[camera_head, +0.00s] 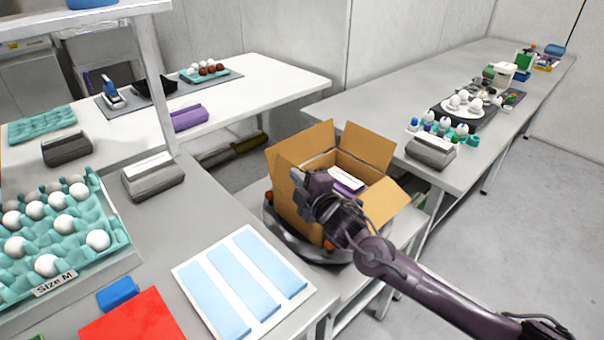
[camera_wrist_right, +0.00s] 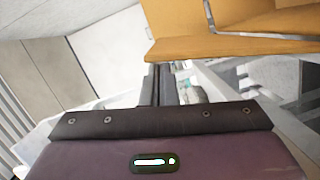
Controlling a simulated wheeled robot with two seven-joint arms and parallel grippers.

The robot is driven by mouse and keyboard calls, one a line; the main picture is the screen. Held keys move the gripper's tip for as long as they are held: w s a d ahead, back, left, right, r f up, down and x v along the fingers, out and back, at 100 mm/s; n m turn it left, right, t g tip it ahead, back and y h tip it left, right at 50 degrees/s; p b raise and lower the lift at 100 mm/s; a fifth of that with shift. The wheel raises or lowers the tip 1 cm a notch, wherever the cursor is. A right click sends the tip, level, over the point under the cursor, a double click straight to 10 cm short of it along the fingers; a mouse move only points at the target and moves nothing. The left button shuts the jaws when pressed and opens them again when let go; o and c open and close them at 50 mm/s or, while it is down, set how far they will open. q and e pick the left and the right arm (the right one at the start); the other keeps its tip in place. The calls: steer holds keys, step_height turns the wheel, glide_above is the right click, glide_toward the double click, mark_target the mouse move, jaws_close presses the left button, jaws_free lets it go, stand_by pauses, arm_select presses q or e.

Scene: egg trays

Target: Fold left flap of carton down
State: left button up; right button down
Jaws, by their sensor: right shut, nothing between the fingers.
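The brown cardboard carton (camera_head: 309,213) stands open on a round dark tray (camera_head: 283,243). Flaps stand up at its back left (camera_head: 300,146) and back right (camera_head: 368,147); another flap (camera_head: 388,198) slopes outward at the right. A purple and white item (camera_head: 346,181) lies inside. My right gripper (camera_head: 297,184) is at the carton's left side, shut and empty, and hides part of that side. I cannot tell whether it touches the cardboard. In the wrist view the shut fingers (camera_wrist_right: 160,84) are just below orange-brown cardboard (camera_wrist_right: 200,44). My left gripper is out of view.
A teal egg tray (camera_head: 105,262) with white eggs stands at the left, near a blue-striped white sheet (camera_head: 243,284) and a red sheet (camera_head: 135,318). A grey box (camera_head: 153,180) stands behind. The right table (camera_head: 340,108) has bare room at its near-left end.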

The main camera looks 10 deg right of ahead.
steer(key=shift+w+d+f, duration=0.2)
steer(key=shift+w+d, duration=0.1)
steer(key=shift+d, duration=0.3)
steer(key=shift+w+d+m+p, duration=0.2)
steer(key=shift+m+p, duration=0.1)
steer(key=shift+m, duration=0.1)
steer(key=shift+d, duration=0.1)
